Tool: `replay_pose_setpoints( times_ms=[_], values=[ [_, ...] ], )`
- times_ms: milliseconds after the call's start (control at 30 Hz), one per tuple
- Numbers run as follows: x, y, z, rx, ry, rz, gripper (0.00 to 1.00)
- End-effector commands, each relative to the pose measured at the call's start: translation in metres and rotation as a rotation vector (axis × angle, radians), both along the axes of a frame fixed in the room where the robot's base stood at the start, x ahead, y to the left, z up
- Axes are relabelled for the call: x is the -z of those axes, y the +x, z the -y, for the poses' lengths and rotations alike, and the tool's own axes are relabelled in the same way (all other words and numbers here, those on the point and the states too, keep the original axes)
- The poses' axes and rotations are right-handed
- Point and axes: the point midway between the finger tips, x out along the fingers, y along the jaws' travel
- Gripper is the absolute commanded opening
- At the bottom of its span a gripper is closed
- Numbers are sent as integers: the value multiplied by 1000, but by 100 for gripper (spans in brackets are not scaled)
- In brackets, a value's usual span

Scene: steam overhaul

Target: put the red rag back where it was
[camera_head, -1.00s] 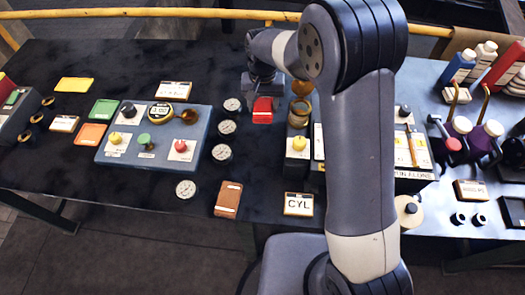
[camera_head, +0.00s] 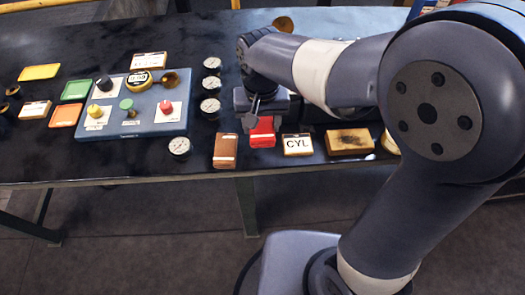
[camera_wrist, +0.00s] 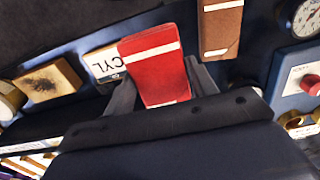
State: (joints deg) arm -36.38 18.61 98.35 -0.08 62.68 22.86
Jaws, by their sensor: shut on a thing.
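The red rag (camera_head: 262,133) is a folded red block with a white stripe. It is in my gripper (camera_head: 258,118), near the front edge of the table, between a brown folded rag (camera_head: 225,150) and the CYL card (camera_head: 298,144). In the wrist view the red rag (camera_wrist: 157,65) sits between the two fingers of my gripper (camera_wrist: 155,88), which is shut on it. It overlaps part of the CYL card (camera_wrist: 105,62) there. I cannot tell whether the rag touches the table.
Gauges (camera_head: 179,147) stand left of the brown rag, beside a blue panel (camera_head: 150,128) with coloured knobs. A tan block with a dark stain (camera_head: 350,141) lies right of the CYL card. My arm hides much of the table's right side.

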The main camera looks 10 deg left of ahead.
Motion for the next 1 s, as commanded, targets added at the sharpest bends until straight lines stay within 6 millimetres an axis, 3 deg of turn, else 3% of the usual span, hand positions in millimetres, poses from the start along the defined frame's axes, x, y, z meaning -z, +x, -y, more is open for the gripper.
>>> replay_pose_setpoints(
  times_ms=[133, 533, 967, 1000],
  values=[
    [29, -1, 1, 0, -3, -5, 33],
    [77, 0, 0, 1, -2, -3, 33],
    [85, 0, 0, 1, 0, 0, 33],
    [85, 0, 0, 1, 0, 0, 56]
  ],
)
